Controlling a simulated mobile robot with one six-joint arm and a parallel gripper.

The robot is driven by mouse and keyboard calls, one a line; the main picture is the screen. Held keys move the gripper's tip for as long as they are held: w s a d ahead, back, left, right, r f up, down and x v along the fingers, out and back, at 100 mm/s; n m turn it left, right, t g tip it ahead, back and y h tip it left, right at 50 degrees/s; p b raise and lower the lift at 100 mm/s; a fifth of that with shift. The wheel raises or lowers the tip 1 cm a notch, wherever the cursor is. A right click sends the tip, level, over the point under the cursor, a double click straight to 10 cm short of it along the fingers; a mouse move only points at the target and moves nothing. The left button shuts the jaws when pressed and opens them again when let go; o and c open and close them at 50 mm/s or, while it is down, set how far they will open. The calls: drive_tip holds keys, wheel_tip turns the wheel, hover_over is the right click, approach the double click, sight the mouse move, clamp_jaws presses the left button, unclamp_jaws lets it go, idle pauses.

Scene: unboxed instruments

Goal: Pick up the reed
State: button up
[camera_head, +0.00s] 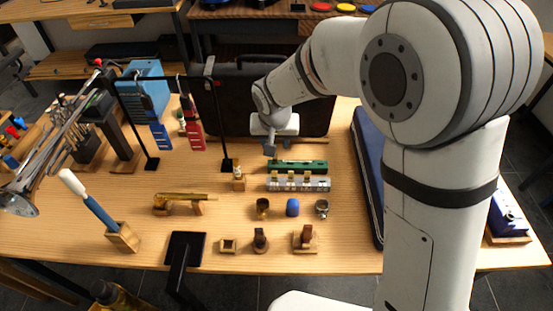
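I cannot make out with certainty which small piece is the reed. Small candidates on the wooden table (350,235) are a pale piece on a wooden block (239,184), a small square wooden holder (228,246), and two wooden stands with brown pieces, one at the middle (260,243) and one to its right (305,242). My gripper (270,150) hangs from the arm above the back middle of the table, behind the green strip and apart from these pieces. Its fingers are too small and too edge-on to show whether they are open.
A green strip (298,166) and a silver box (298,184) lie below my gripper. A brass ring (262,208), blue cylinder (292,207) and silver ring (322,208) stand in front. A black rack (222,125) rises left; a dark case (245,100) stands behind.

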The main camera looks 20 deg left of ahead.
sight(275, 158)
drive_tip(key=x, duration=0.7)
drive_tip(key=shift+f, duration=0.2)
drive_tip(key=shift+c, duration=0.2)
clamp_jaws()
